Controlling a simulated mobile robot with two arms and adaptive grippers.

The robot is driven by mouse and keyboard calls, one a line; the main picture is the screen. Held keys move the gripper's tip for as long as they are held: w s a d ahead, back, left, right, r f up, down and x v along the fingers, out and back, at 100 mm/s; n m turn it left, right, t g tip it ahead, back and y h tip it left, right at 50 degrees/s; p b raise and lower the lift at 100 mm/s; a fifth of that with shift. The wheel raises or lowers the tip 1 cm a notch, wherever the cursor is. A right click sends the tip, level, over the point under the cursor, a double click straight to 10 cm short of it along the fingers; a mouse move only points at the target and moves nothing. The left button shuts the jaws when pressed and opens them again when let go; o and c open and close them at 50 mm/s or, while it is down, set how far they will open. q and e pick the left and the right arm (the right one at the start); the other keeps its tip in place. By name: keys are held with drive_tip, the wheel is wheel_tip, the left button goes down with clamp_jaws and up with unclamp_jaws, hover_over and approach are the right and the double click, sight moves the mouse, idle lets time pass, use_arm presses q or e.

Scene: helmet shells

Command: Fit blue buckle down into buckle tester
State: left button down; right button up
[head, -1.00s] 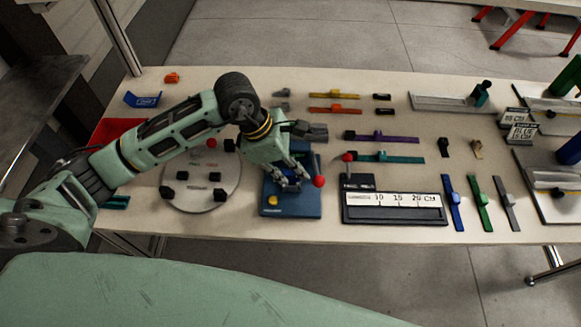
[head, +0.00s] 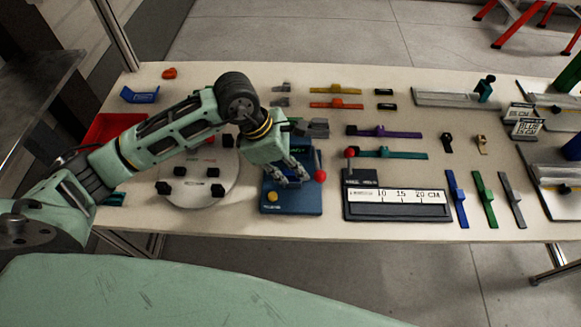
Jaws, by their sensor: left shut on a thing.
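The buckle tester (head: 296,205) is a dark blue block at the front of the table, with a yellow button and a red lever ball at its right side. My left gripper (head: 292,178) is over the middle of the tester, pointing down, with its fingers closed low against it. The blue buckle is hard to make out. It is small and mostly hidden between the fingers, against the similar blue of the tester. I cannot tell whether it touches the tester. My right gripper is not in view.
A round grey fixture (head: 205,195) with black blocks stands left of the tester. A measuring plate with a white ruler (head: 405,196) stands right of it. A red tray (head: 103,127) and a blue bracket-like piece (head: 139,95) are at the left. Several coloured straps lie to the right.

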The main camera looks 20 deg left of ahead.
use_arm(q)
drive_tip(key=c, duration=1.7)
unclamp_jaws()
drive_tip(key=shift+o, duration=0.2)
drive_tip(key=shift+r, duration=0.1)
drive_tip(key=shift+a+r, duration=0.2)
drive_tip(key=shift+r, duration=0.1)
drive_tip(key=v, duration=1.1)
drive_tip(key=shift+s, duration=0.1)
